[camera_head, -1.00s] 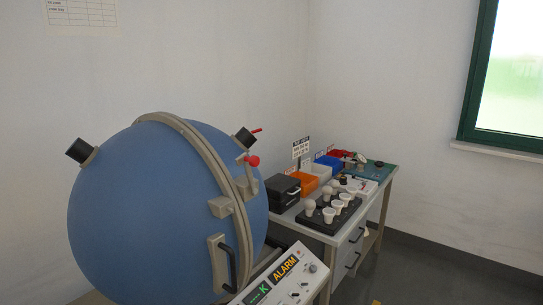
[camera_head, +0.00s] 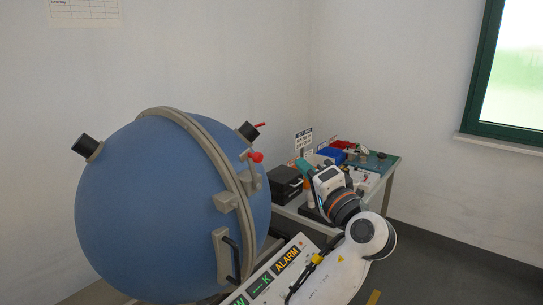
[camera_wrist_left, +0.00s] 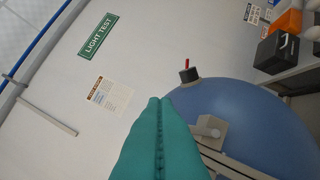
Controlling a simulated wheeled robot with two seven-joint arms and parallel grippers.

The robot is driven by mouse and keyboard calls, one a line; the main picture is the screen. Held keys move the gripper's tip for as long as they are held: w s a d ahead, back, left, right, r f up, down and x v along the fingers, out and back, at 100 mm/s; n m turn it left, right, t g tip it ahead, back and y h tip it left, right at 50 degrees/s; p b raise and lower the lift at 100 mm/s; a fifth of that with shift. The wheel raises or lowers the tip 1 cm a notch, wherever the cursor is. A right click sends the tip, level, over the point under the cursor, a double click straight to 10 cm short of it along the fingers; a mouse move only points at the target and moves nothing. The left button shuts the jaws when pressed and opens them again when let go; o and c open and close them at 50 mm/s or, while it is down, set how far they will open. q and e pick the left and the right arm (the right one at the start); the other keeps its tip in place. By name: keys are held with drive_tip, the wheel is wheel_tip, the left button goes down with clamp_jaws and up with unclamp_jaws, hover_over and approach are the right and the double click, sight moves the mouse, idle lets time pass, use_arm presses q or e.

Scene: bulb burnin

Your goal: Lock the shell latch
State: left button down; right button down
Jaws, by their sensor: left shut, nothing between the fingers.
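The blue sphere shell (camera_head: 150,215) fills the left of the head view, with a grey-beige seam band around it. The latch (camera_head: 252,172) sits on the band's upper right and has a red knob (camera_head: 256,157). A grey block (camera_head: 226,201) and a black door handle (camera_head: 232,257) are below it. My left gripper (camera_head: 303,167), with teal fingers, is right of the latch and apart from it in the picture. In the left wrist view its fingers (camera_wrist_left: 160,101) are shut and empty, with the shell (camera_wrist_left: 260,125) beyond. No red knob is visible on the band there. My right gripper is out of view.
A control panel (camera_head: 264,286) with an ALARM label stands in front of the shell. Behind my arm is a bench (camera_head: 290,211) with a black box (camera_head: 286,183), a blue bin (camera_head: 331,152) and other items.

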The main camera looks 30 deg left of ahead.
use_arm(q)
drive_tip(key=p+x, duration=0.5)
drive_tip(key=x, duration=0.6)
drive_tip(key=s, duration=0.1)
drive_tip(key=s+f+p, duration=0.2)
drive_tip(key=s, duration=0.1)
drive_tip(key=shift+s, duration=0.1)
